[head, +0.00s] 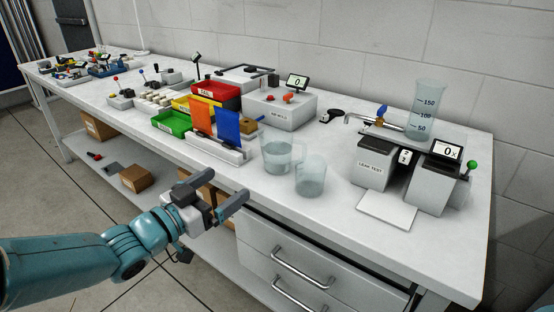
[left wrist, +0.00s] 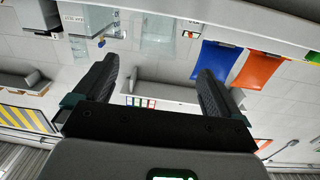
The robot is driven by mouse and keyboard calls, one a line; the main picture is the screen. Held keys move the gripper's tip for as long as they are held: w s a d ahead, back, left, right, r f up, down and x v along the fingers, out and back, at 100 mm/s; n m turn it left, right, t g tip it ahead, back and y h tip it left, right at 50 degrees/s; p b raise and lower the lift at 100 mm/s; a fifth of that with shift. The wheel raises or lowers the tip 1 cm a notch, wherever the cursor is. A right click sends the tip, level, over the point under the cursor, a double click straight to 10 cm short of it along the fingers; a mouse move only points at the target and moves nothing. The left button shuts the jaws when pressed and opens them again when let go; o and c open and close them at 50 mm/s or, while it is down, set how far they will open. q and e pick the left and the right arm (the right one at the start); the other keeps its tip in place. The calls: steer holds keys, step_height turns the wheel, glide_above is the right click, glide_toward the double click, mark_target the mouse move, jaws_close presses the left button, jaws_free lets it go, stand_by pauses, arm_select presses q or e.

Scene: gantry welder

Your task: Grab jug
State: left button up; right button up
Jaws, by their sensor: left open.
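A clear jug (head: 275,156) with a side handle stands upright on the white bench near its front edge. A similar clear vessel (head: 311,178) stands just in front and to its right. My left gripper (head: 226,184) is open and empty, in front of the bench edge, left of the jug and apart from it. In the left wrist view, which looks upside down, the open fingers (left wrist: 158,70) have nothing between them. A clear vessel, apparently the jug (left wrist: 160,35), shows beyond them. My right gripper is not in view.
An orange flap (head: 202,116) and a blue flap (head: 228,125) stand in a white rack left of the jug. A leak test unit (head: 371,166) and a tall measuring cylinder (head: 427,105) are at right. Drawers (head: 285,240) sit below the bench top.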

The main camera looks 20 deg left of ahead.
mark_target(269, 157)
arm_select(q)
steer(key=b+x, duration=0.1)
steer(key=x, duration=0.9)
steer(key=shift+d, duration=0.25)
steer(key=x, duration=0.5)
steer(key=shift+r+b, duration=0.1)
steer(key=shift+b, duration=0.2)
steer(key=shift+w+d, duration=0.15)
steer(key=shift+w, duration=0.3)
steer(key=shift+r, duration=0.1)
steer(key=c, duration=1.3)
